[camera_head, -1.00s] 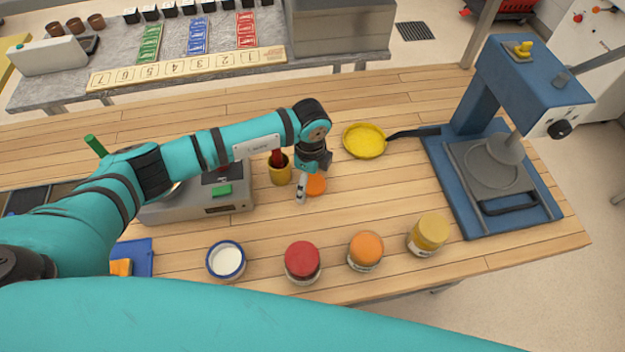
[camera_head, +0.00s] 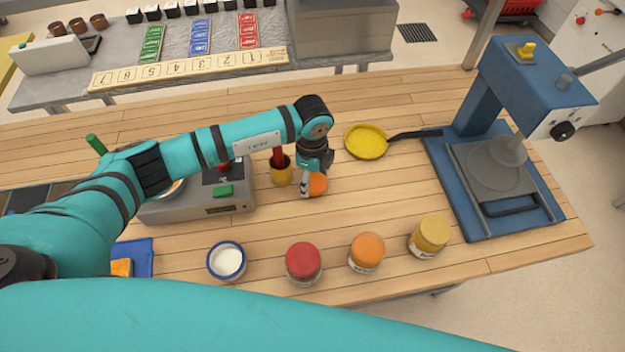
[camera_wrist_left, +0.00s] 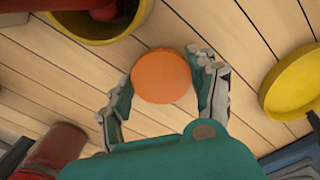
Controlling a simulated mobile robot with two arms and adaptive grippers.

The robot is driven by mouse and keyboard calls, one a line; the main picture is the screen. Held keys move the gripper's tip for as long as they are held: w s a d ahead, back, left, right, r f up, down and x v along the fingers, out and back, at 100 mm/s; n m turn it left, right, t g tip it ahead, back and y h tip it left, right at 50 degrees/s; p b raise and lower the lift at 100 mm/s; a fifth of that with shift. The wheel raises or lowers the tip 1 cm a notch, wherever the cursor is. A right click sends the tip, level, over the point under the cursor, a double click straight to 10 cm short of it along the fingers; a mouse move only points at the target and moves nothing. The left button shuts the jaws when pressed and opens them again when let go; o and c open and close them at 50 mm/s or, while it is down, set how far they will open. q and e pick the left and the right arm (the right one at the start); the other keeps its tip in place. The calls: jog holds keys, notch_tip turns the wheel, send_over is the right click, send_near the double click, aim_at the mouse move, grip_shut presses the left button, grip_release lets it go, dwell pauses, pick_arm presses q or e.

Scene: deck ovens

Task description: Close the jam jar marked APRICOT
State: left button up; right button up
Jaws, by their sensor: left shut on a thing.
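An orange round lid (camera_head: 318,184) is at the middle of the wooden table. My left gripper (camera_head: 316,180) is over it, pointing down, with its fingers shut on its sides. The left wrist view shows the orange lid (camera_wrist_left: 161,76) between the two fingertips (camera_wrist_left: 163,84). Whether it touches the table I cannot tell. In the front row, a jar with an orange top (camera_head: 366,250) stands between a red-topped jar (camera_head: 303,262) and a yellow-topped jar (camera_head: 429,236). A blue-rimmed jar with a white top (camera_head: 227,261) stands left. I cannot read the labels. My right gripper is out of view.
A yellow pot (camera_head: 281,172) stands close left of my left gripper. A yellow pan (camera_head: 366,142) lies behind right, its dark handle reaching toward a blue press (camera_head: 480,140). A grey scale-like device (camera_head: 205,203) stands left. The boards between lid and jars are clear.

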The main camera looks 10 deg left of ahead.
aim_at(312, 181)
pick_arm(q)
notch_tip(312, 181, up, 9)
jog(key=b, duration=0.2)
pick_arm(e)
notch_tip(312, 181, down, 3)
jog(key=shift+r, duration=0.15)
